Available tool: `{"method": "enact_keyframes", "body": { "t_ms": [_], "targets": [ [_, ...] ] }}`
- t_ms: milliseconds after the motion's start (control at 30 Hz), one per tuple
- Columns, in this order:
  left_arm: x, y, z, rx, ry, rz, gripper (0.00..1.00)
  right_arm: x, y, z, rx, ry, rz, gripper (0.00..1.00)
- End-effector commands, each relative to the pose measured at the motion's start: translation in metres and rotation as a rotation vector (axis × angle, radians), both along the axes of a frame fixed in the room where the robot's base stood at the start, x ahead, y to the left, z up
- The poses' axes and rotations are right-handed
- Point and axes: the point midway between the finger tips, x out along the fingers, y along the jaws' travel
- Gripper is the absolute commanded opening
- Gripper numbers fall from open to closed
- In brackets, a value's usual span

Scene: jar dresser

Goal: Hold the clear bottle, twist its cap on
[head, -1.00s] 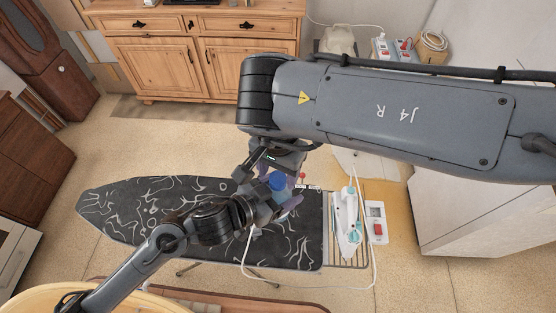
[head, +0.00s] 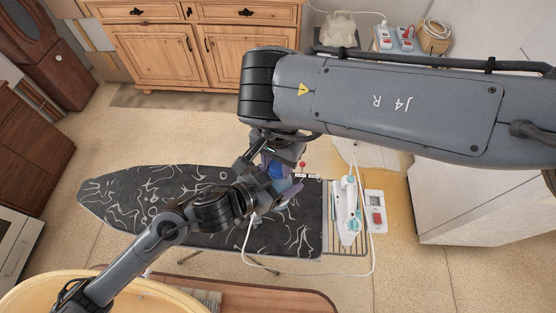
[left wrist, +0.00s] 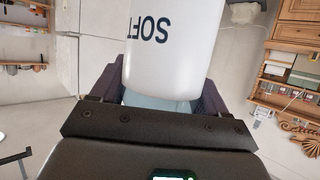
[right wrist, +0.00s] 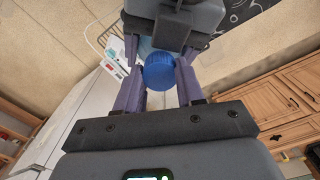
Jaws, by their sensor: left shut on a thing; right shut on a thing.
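The bottle (left wrist: 172,45) shows large in the left wrist view, with a white label reading SOFT and a pale bluish clear part near the palm. My left gripper (left wrist: 160,92) is shut on it, one purple finger on each side. The round blue cap (right wrist: 159,72) sits between the purple fingers of my right gripper (right wrist: 160,78), which is shut on it. The cap also shows in the head view (head: 277,170), just above my left gripper (head: 278,187). The bottle's neck is hidden, so I cannot tell how the cap sits on it.
Both grippers are over the black patterned ironing board (head: 140,200). A white and teal iron (head: 348,212) stands on the rack at its right end, beside a white box with a red switch (head: 376,213). A white cord loops below the board. My right arm covers much of the upper right.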

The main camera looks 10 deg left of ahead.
Motion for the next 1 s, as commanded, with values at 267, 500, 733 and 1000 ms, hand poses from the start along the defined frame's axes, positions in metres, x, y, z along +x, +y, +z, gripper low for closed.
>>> {"method": "enact_keyframes", "body": {
  "t_ms": [267, 500, 733, 1000],
  "targets": [
    [0.0005, 0.0005, 0.0008, -0.001, -0.001, 0.002, 0.0, -0.0007, 0.0002, -0.001, 0.001, 0.005, -0.462, 0.01],
    [0.0007, 0.0006, 0.0008, -0.001, -0.001, 0.002, 0.0, -0.0003, -0.0004, -0.0007, 0.0, 0.004, -0.803, 0.01],
    [0.0008, 0.0008, 0.0008, -0.001, -0.001, 0.002, 0.0, -0.0002, -0.0007, -0.0007, -0.001, 0.002, -0.833, 0.01],
    [0.0007, 0.0006, 0.0009, -0.001, -0.001, 0.002, 0.0, -0.0003, -0.0005, -0.0006, -0.001, 0.002, -0.83, 0.63]
  ]
}}
